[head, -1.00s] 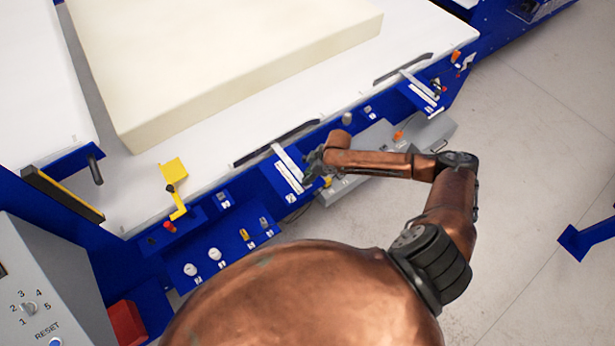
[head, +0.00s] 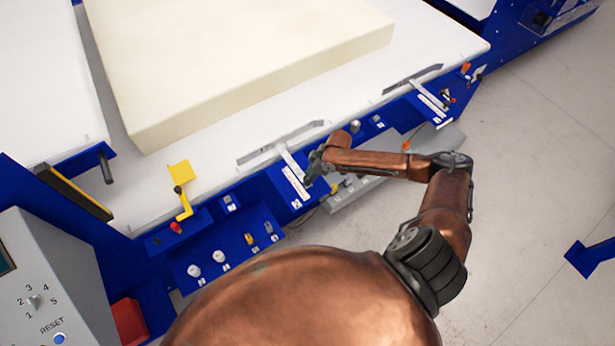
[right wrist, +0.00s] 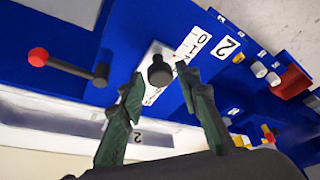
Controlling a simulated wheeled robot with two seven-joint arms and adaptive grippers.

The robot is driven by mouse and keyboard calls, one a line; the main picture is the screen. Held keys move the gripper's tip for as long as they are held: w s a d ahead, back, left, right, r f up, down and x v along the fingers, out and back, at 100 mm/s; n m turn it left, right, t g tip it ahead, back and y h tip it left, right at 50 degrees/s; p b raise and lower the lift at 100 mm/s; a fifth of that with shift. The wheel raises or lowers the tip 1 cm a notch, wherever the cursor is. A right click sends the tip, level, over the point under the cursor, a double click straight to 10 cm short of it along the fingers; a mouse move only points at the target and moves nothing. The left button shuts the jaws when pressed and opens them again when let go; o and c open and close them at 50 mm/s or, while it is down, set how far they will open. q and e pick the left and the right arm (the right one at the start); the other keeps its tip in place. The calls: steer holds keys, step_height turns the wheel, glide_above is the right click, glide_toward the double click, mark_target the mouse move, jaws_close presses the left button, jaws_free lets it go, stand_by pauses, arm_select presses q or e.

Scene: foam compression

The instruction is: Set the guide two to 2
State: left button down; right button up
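Guide two's scale is a white strip with black digits (right wrist: 193,42), on the blue panel beside a label reading 2 (right wrist: 226,47). In the head view this scale (head: 295,182) lies along the table's front edge. A round black knob (right wrist: 160,72) sits at the scale on a pale bar. My right gripper (right wrist: 158,80) is open, its fingertips on either side of the knob; I cannot tell whether they touch it. In the head view my right gripper (head: 314,170) is just right of the scale. The exact reading is unclear. My left gripper is not in view.
A red-tipped lever (right wrist: 38,57) stands left of the knob in the wrist view. A large cream foam block (head: 240,70) lies on the white table. A yellow bracket (head: 181,190) and white knobs (head: 219,256) are on the front panel. A second scale (head: 432,100) is farther right.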

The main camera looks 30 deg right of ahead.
steer(key=shift+o, duration=0.8)
steer(key=shift+r, duration=0.15)
steer(key=v, duration=1.1)
steer(key=shift+r, duration=0.3)
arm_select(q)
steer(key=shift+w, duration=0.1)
arm_select(e)
steer(key=shift+s, duration=0.1)
